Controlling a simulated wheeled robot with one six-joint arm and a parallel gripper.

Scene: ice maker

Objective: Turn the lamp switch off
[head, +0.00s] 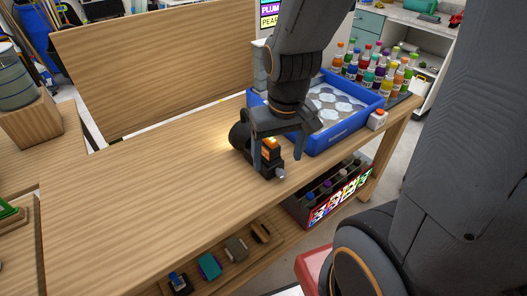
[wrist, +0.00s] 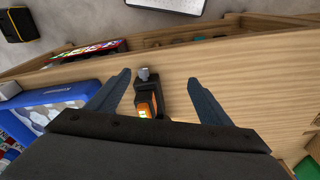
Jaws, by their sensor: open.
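The lamp (head: 273,170) is a small black device on the wooden table. A warm glow falls on the table at its left, so it appears lit. An orange part (wrist: 146,104), apparently the switch, is on its body, and a grey knob (wrist: 144,74) is at its end. My gripper (head: 280,158) is over the lamp, pointing down, with its fingers apart. In the wrist view the open fingers (wrist: 158,80) stand on either side of the lamp, with nothing clamped between them. My gripper hides part of the lamp in both views.
A blue tray (head: 331,142) with round patterned pieces stands right of the lamp, with several colourful bottles (head: 375,65) behind. A small box with a red button (head: 377,120) is at the tray's corner. The table's left part is clear. A shelf below holds several small items.

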